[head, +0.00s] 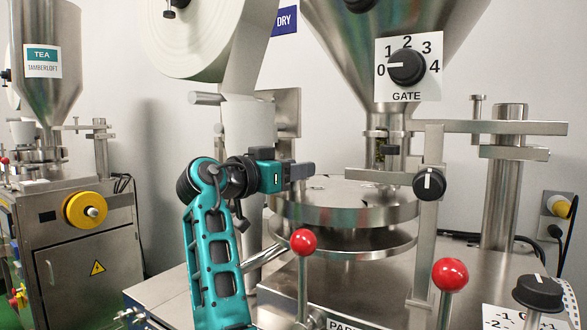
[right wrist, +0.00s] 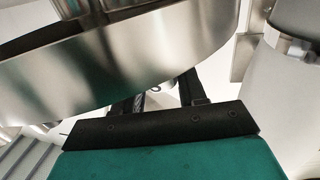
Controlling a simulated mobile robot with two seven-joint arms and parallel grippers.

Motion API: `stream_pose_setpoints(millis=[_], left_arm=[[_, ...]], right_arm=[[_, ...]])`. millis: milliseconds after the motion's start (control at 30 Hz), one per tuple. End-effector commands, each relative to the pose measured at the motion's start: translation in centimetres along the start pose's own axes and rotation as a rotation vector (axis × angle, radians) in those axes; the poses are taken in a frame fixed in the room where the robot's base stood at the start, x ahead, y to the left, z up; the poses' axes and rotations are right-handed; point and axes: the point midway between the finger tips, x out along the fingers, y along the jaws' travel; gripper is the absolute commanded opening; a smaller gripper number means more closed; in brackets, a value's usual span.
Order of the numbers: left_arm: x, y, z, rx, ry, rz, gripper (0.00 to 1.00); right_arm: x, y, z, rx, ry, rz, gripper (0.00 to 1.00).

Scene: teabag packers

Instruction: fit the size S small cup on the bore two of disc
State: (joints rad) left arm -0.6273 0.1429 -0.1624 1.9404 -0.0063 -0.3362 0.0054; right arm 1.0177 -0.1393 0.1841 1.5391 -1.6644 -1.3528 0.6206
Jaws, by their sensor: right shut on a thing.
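The steel disc (head: 345,216) is the round, thick plate on the packing machine, in the middle of the head view. Its top is seen at a shallow angle, so I cannot tell its bores apart. My right gripper (head: 303,171) is just above the disc's back left part, level and pointing right. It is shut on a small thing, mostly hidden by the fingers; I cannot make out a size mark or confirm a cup. In the right wrist view, the dark fingers (right wrist: 157,100) show below a large curved steel rim (right wrist: 150,65). My left gripper is not in view.
A steel hopper with a GATE dial (head: 406,67) hangs above the disc. A bracket with a black knob (head: 429,184) stands at its right. Red-knobbed levers (head: 303,242) (head: 450,275) rise in front. A paper roll (head: 205,35) hangs behind my arm.

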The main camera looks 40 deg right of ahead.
Motion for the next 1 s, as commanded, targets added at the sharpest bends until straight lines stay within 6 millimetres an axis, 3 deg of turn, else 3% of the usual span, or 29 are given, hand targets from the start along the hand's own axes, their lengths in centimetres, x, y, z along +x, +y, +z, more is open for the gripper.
stream_pose_setpoints(millis=[567,600,900,1000], left_arm=[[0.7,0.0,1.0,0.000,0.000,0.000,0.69],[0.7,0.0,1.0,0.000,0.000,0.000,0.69],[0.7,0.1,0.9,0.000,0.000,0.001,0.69],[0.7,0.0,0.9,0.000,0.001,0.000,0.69]], right_arm=[[0.0,0.0,1.5,0.001,0.001,0.000,0.03],[0.0,0.0,1.5,0.001,0.001,0.000,0.42],[0.0,0.0,1.6,0.000,-0.001,0.000,0.71],[0.0,0.0,1.6,-0.001,-0.002,0.000,0.71]])
